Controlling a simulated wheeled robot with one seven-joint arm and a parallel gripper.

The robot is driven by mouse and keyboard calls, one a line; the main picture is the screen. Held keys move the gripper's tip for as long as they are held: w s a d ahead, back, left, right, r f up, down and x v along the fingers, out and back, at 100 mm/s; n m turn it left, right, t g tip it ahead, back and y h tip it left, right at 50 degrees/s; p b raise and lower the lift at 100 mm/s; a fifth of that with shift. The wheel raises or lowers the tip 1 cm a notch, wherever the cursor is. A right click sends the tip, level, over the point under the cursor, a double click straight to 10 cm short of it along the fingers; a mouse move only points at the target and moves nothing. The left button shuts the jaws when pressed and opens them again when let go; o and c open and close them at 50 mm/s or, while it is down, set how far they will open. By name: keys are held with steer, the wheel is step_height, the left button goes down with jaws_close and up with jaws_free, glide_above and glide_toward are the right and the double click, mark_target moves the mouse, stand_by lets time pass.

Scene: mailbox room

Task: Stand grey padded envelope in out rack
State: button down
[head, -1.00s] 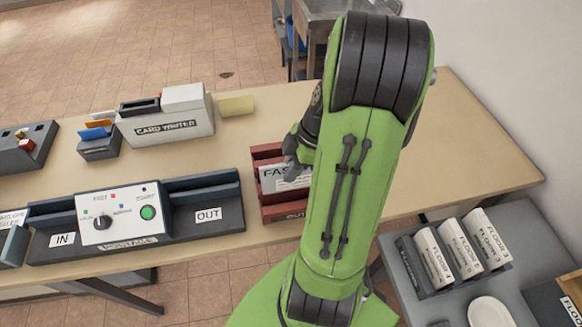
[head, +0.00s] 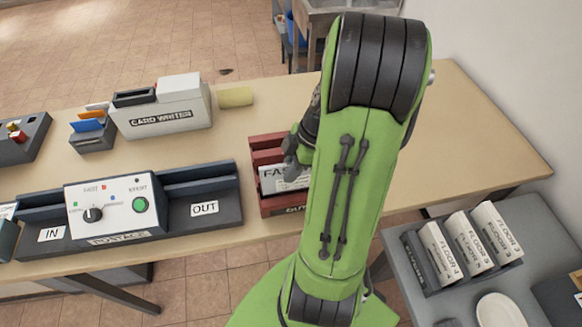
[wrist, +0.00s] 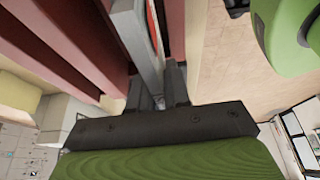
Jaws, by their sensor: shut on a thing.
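The dark red out rack (head: 265,142) stands on the table right of the postage machine, with part of an OUT label on its front. The grey padded envelope (head: 272,181), with a FAST label, is upright within the rack, behind its front board. My gripper (head: 291,165) is at the envelope's upper edge, partly hidden by my green arm. In the wrist view my gripper (wrist: 158,98) is shut on the envelope (wrist: 138,40), which sits beside the red rack boards (wrist: 85,45). The envelope's lower edge is hidden, so I cannot tell whether it touches the rack floor.
The postage machine (head: 107,209) with IN and OUT trays is left of the rack. The card writer (head: 160,118) and a yellow block (head: 235,97) are behind. The table's right part (head: 470,150) is clear. A grey side table (head: 535,215) holds several floor-labelled files.

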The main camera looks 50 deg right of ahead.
mark_target(293, 186)
steer(key=shift+f+b, duration=1.7)
steer(key=shift+f, duration=0.05)
steer(key=shift+s+a+f+b, duration=0.35)
steer(key=shift+s+f+b, duration=0.3)
steer(key=shift+b, duration=0.05)
steer(key=c, duration=1)
jaws_free()
steer(key=shift+s, duration=0.1)
steer(key=r+p, duration=0.1)
steer(key=w+r+p, duration=0.1)
steer(key=r+p, duration=0.1)
steer(key=shift+w+d+r, duration=0.25)
steer(key=shift+w+d, duration=0.1)
step_height(293, 186, up, 4)
steer(key=p, duration=0.2)
steer(key=shift+s+f+p, duration=0.1)
steer(key=shift+p, duration=0.3)
